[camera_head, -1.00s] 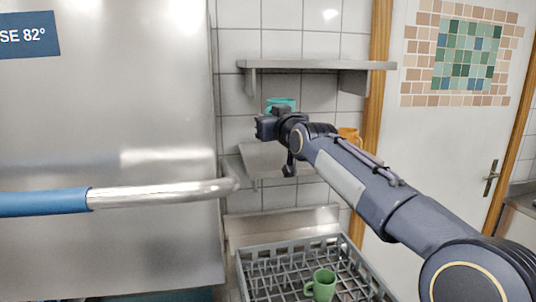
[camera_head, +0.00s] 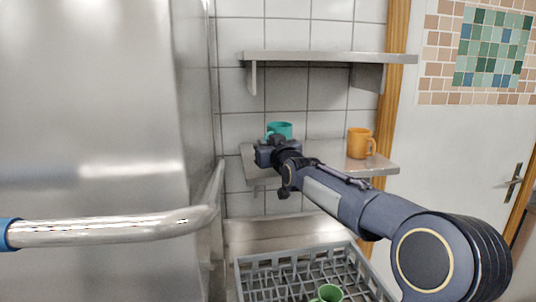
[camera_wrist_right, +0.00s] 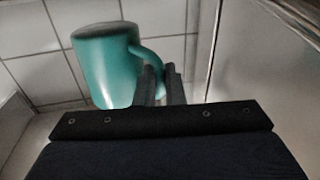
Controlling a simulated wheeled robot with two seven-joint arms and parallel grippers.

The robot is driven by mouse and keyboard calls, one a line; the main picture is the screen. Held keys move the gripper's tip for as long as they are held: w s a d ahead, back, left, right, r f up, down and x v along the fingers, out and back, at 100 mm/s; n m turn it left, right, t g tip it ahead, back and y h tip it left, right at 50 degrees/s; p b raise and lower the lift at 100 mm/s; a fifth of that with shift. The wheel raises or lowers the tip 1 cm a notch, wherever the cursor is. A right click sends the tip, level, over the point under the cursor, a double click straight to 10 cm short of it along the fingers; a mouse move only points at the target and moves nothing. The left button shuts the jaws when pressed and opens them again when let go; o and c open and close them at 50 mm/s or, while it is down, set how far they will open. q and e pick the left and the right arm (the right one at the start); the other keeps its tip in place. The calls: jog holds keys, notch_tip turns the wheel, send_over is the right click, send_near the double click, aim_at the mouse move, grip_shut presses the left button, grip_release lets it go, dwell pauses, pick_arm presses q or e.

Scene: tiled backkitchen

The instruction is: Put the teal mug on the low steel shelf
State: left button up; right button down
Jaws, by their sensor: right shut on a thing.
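The teal mug (camera_head: 280,129) is upright at the left part of the low steel shelf (camera_head: 328,151) in the head view. My right gripper (camera_head: 268,150) is in front of it and hides its lower part, so I cannot tell there whether its base touches the shelf. In the right wrist view the teal mug (camera_wrist_right: 105,68) has its handle between the fingers of my right gripper (camera_wrist_right: 160,84), which is shut on it. My left gripper is not in view.
An orange mug (camera_head: 360,143) stands on the right of the low shelf. An upper steel shelf (camera_head: 320,58) hangs above. Below is a grey rack (camera_head: 300,259) with a green mug (camera_head: 328,292). A large steel machine (camera_head: 95,120) with a bar handle (camera_head: 120,228) is on the left.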

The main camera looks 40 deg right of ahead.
jog(key=f, duration=0.1)
jog(key=f+b, duration=0.1)
jog(key=shift+w+d+f, duration=0.2)
jog(key=shift+d+f, duration=0.15)
jog(key=shift+f, duration=0.4)
jog(key=shift+s+a+r, duration=0.35)
jog(key=shift+w+f, duration=0.1)
jog(key=shift+w, duration=0.05)
jog(key=c, duration=2)
grip_release()
jog(key=shift+d+f, duration=0.2)
jog(key=shift+o, duration=2.4)
jog(key=shift+a+r, duration=0.1)
jog(key=shift+r, duration=0.05)
